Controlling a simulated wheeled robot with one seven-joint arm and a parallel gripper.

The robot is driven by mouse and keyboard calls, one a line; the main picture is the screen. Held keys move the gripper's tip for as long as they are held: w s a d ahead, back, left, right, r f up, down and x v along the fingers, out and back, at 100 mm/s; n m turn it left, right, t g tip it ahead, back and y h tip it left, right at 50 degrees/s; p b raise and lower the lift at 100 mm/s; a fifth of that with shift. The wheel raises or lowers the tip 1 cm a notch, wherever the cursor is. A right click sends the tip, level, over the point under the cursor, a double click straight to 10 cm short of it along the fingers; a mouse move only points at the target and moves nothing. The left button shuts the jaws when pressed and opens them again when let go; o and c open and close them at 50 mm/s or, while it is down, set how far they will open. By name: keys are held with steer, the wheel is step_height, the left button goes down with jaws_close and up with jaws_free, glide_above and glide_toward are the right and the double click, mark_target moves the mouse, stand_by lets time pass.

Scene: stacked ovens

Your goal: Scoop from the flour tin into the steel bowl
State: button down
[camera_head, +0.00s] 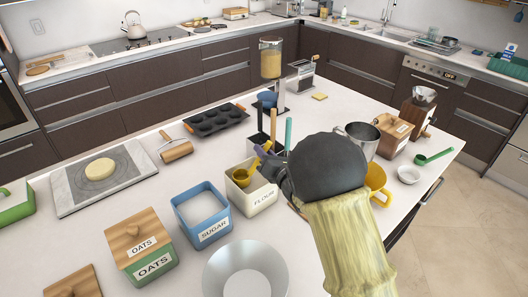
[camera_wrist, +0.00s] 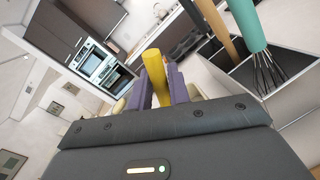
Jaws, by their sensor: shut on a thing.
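The cream flour tin (camera_head: 262,200), labelled FLOUR, stands open near the middle of the counter. My gripper (camera_head: 262,158), with purple fingers, is shut on the handle of a yellow scoop (camera_head: 243,177). The scoop's cup is at the tin's mouth, partly inside or just above it; I cannot tell how deep. Its yellow handle (camera_wrist: 156,75) stands between the fingers in the wrist view, where the cup is hidden. The wide pale-grey steel bowl (camera_head: 222,271) stands in front of the tin at the lower middle and looks empty.
The blue sugar tin (camera_head: 211,234) stands left of the flour tin, with the green oats tin (camera_head: 152,267) further left. A utensil holder (camera_head: 255,143) with a whisk stands close behind my gripper.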

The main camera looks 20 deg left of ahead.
step_height(320, 180, down, 4)
steer(key=b, duration=0.3)
steer(key=shift+f+b, duration=0.15)
steer(key=shift+b, duration=0.25)
steer(key=shift+w, duration=0.1)
steer(key=shift+s, duration=0.2)
steer(key=shift+r+p, duration=2)
steer(key=shift+r, duration=3.65)
steer(key=shift+w, duration=0.1)
